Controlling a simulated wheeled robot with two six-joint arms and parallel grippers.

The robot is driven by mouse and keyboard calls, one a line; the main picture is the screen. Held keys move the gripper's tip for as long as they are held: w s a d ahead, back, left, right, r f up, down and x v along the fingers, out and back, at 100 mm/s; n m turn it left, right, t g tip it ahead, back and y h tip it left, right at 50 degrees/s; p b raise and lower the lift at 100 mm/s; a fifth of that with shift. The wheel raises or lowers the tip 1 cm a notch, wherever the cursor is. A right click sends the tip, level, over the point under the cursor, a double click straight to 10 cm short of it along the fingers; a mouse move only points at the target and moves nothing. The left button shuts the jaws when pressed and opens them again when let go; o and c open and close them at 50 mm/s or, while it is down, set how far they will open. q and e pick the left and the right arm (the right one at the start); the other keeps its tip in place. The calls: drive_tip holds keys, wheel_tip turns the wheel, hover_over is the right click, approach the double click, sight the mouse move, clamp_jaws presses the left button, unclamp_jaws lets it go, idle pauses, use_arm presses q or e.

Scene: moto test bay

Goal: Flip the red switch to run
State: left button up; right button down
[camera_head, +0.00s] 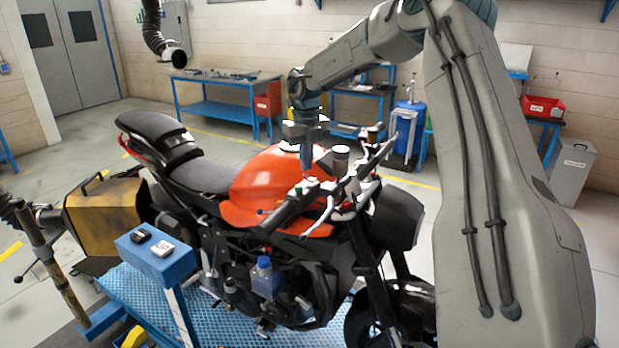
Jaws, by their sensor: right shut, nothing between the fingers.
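An orange and black motorcycle (262,186) stands upright on a blue platform. Its handlebar (300,203) runs across the front of the orange tank, with grips and controls on it. My left gripper is not in view.
A blue stand (157,257) with two small devices is at the left front, beside a yellow-brown box (103,213). Blue workbenches (215,105), a red bin (543,107) and a grey bin (573,170) stand behind.

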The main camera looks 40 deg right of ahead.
sight(307, 175)
drive_tip(key=shift+a+f+b, duration=0.1)
drive_tip(key=shift+f+b, duration=0.75)
drive_tip(key=shift+f, duration=0.15)
drive_tip(key=shift+r, duration=0.1)
idle(0.3)
drive_tip(key=shift+r+p, duration=0.35)
drive_tip(key=shift+r, duration=0.4)
wheel_tip(307, 175, up, 2)
drive_tip(key=shift+r+p, duration=0.15)
drive_tip(key=shift+p, duration=0.2)
drive_tip(key=shift+r+p, duration=0.6)
drive_tip(key=shift+r, duration=1)
drive_tip(key=shift+f, duration=0.1)
